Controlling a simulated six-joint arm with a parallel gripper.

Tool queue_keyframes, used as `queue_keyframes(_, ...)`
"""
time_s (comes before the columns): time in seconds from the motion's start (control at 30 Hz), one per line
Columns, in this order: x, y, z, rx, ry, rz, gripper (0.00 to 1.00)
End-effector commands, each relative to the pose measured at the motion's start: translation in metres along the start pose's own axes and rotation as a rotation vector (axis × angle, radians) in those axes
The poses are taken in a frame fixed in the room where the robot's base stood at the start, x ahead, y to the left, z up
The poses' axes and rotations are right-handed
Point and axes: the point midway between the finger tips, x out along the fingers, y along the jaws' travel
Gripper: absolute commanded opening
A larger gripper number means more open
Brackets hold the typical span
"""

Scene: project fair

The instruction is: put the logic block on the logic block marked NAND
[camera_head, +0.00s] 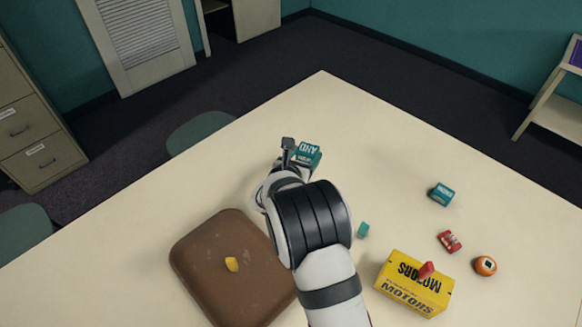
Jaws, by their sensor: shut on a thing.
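My gripper (290,155) is near the middle of the table, shut on a teal logic block (308,152). The block sticks out to the right of the jaws, and its white letters look like AND, turned upside down. My arm hides its lower left part, and I cannot tell how high it is above the table. Another teal block (441,193) with white lettering too small to read stands apart to the right. A smaller teal block (362,230) lies just right of my arm. I cannot make out which block is marked NAND.
A brown tray (193,262) with a yellow piece (231,264) is left of my arm. The far table is clear.

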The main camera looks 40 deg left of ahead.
Motion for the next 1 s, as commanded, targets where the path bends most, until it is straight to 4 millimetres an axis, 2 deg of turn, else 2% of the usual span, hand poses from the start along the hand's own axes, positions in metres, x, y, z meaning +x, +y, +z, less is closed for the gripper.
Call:
queue_keyframes(0.03, 0.003, 0.014, -0.008, -0.001, -0.001, 0.002, 0.10)
queue_keyframes(0.1, 0.007, 0.028, -0.016, 0.000, -0.001, 0.001, 0.10)
queue_keyframes(0.2, 0.010, 0.039, -0.023, 0.001, -0.001, -0.001, 0.10)
queue_keyframes(0.4, 0.024, 0.042, -0.057, -0.001, 0.002, -0.002, 0.10)
queue_keyframes(0.77, 0.026, 0.041, -0.062, 0.001, -0.001, -0.001, 0.10)
queue_keyframes(0.8, 0.027, 0.041, -0.063, 0.001, 0.000, -0.002, 0.68)
queue_keyframes(0.97, 0.026, 0.041, -0.062, 0.001, 0.000, -0.001, 0.96)
queue_keyframes(1.0, 0.026, 0.041, -0.062, 0.001, -0.001, -0.001, 0.96)
